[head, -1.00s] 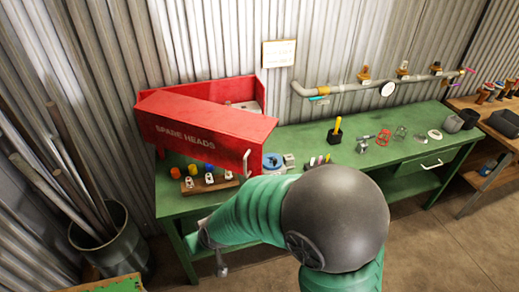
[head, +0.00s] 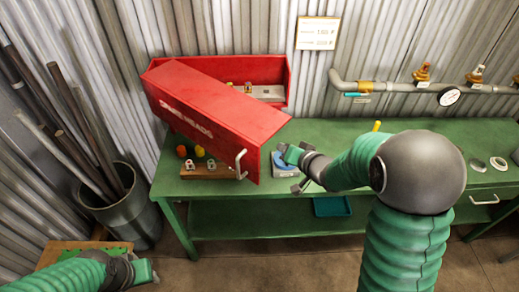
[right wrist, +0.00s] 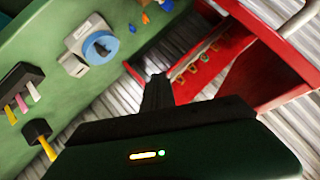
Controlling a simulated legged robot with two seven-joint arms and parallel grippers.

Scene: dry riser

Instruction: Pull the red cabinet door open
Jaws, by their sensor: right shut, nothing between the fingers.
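The red cabinet (head: 277,66) stands on the green bench against the wall. Its red door (head: 195,105), lettered SPARE HEADS, stands partly open, angled out toward me. A pale bar handle (head: 240,164) is on its front near the free edge. My right gripper (head: 283,150) is shut and empty, just right of the door's free edge and off the handle.
A wooden block with valve heads (head: 208,171) sits beneath the door. A blue round part (right wrist: 100,46) on a grey base is on the bench by my right gripper. A bin of pipes (head: 128,215) stands left.

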